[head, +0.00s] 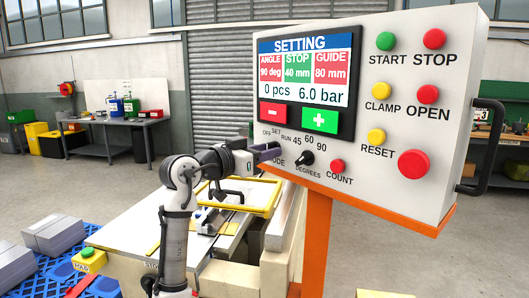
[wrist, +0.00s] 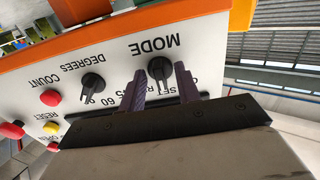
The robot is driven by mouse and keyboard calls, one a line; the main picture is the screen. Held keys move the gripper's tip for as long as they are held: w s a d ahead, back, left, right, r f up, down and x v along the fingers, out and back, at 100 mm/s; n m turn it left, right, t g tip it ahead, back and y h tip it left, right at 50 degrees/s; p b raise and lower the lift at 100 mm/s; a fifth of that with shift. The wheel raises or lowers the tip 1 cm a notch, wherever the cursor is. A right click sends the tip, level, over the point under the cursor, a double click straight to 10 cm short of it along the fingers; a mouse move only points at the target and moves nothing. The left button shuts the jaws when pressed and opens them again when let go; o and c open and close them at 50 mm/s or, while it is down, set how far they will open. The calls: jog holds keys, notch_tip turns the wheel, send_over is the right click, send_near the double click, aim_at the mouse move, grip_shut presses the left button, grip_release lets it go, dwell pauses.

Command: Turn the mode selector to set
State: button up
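The mode selector (wrist: 160,68) is a black knob on the white control panel (head: 425,120). It shows in the wrist view beside the upside-down word MODE; in the head view my gripper hides it. Its pointer faces the row of OFF, SET and RUN labels, partly covered by my fingers, so its exact mark is hard to tell. The screen (head: 306,72) reads SETTING. My gripper (wrist: 160,88) is open, its two dark fingers on either side of the knob with gaps between. My gripper (head: 270,152) also shows at the panel's lower left in the head view.
The degrees knob (head: 307,158) and red COUNT button (head: 337,166) sit close to the right of my gripper. The orange post (head: 315,240) stands below the panel. A press table (head: 130,236) with a yellow frame lies under my arm.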

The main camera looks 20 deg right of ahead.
jog(key=b+v, duration=0.4)
jog(key=v, duration=0.9)
jog(key=shift+a, duration=0.35)
jog(key=shift+s, duration=0.15)
